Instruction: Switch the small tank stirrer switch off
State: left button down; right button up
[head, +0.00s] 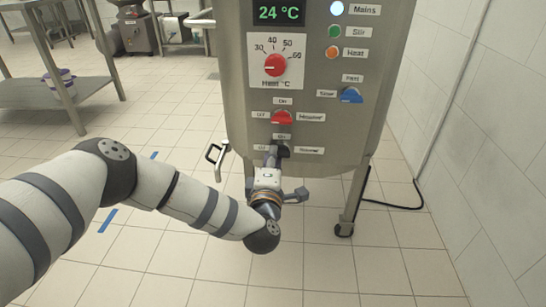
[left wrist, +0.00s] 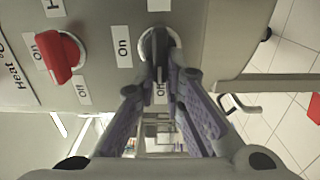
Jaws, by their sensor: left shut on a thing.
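The small tank (head: 235,100) stands in the middle of the head view. Its black stirrer switch (head: 283,149) is the lowest knob, with an On label above it and an Off label to its left. In the left wrist view the black knob (left wrist: 160,45) sits between the On label (left wrist: 122,52) and the partly hidden Off label (left wrist: 160,93). Its grip bar seems to run towards Off. My left gripper (head: 272,158) is shut on this knob, with one finger on each side. The green Stir lamp (head: 335,31) is on the panel; I cannot tell surely whether it is lit. My right gripper is out of view.
The red heater switch (head: 283,117) is just above the stirrer switch. A red heat dial (head: 275,65) and a blue knob (head: 351,95) are higher up. A metal handle (head: 216,160) sticks out left. A tiled wall stands right, a steel table (head: 60,95) left.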

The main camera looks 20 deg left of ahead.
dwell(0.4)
pick_arm(q)
jog(key=c, duration=1.7)
grip_release()
jog(key=v, duration=1.2)
